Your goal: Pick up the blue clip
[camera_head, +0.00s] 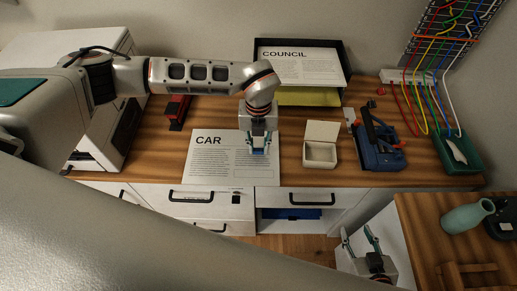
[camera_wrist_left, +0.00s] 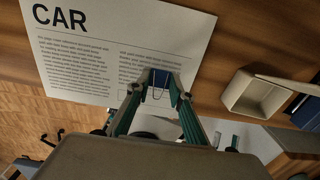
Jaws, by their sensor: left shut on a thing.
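The blue clip (camera_head: 258,151) is between the fingertips of my left gripper (camera_head: 258,147), over the right part of the sheet headed CAR (camera_head: 212,165). In the left wrist view the clip (camera_wrist_left: 160,76) shows as a small blue body with thin wire handles, and my left gripper (camera_wrist_left: 160,90) is shut on it. The clip overlaps the sheet's lower right area in that view. I cannot tell whether it touches the paper. My right gripper (camera_head: 359,238) is low at the right, in front of the desk, with its fingers apart and nothing between them.
An open cream box (camera_head: 320,154) stands right of the sheet, with a blue hole punch or similar device (camera_head: 378,145) beyond it. A red stapler (camera_head: 176,112) lies behind. A black tray with a COUNCIL sheet (camera_head: 300,66) is at the back. Colored cables hang at right.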

